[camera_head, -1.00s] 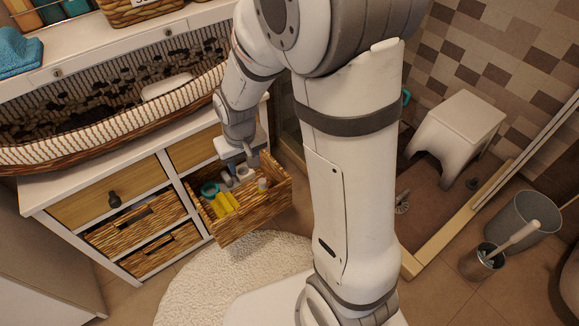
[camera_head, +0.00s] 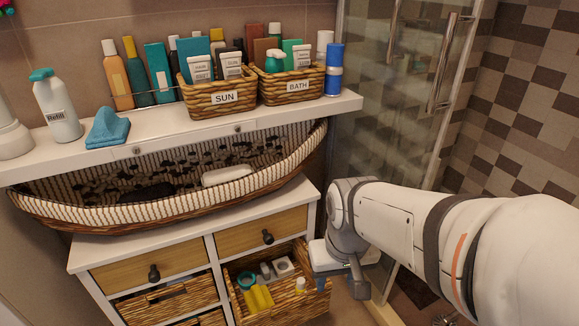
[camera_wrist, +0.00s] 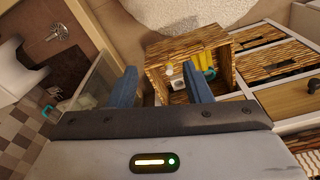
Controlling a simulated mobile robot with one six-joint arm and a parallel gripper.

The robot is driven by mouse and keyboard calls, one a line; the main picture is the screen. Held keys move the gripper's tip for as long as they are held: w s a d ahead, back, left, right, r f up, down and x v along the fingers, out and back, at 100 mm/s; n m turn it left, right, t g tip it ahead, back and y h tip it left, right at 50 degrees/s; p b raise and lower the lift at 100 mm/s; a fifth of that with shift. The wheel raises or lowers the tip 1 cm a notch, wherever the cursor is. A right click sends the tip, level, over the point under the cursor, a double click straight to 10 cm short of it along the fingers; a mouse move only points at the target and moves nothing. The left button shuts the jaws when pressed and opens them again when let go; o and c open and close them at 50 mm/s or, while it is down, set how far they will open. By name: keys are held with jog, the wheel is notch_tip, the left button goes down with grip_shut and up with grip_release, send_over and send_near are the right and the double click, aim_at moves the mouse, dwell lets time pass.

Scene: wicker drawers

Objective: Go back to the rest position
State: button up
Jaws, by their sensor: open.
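My gripper (camera_head: 341,287) is open and empty at the lower middle of the head view. It is just right of the open wicker drawer (camera_head: 290,312) and apart from its contents. In the wrist view, two blue fingers (camera_wrist: 160,84) stand apart with nothing between them. The same drawer (camera_wrist: 155,50) shows beyond them, partly hidden by the right finger. The drawer holds yellow items (camera_head: 260,297), a teal round item (camera_head: 246,281), a white box (camera_head: 283,266) and small bottles. My arm reaches in from the right.
A white cabinet (camera_head: 200,245) carries a long striped basket (camera_head: 110,216). The shelf (camera_head: 130,152) above holds bottles and labelled baskets (camera_head: 225,96). A glass shower door (camera_head: 385,120) stands behind my arm. A pale rug (camera_wrist: 185,15) lies near the drawer.

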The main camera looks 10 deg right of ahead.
notch_tip(320, 180, up, 33)
jog(key=t+p, duration=0.1)
jog(key=p, duration=2.8)
jog(key=shift+s+d, duration=0.15)
jog(key=shift+s, duration=0.05)
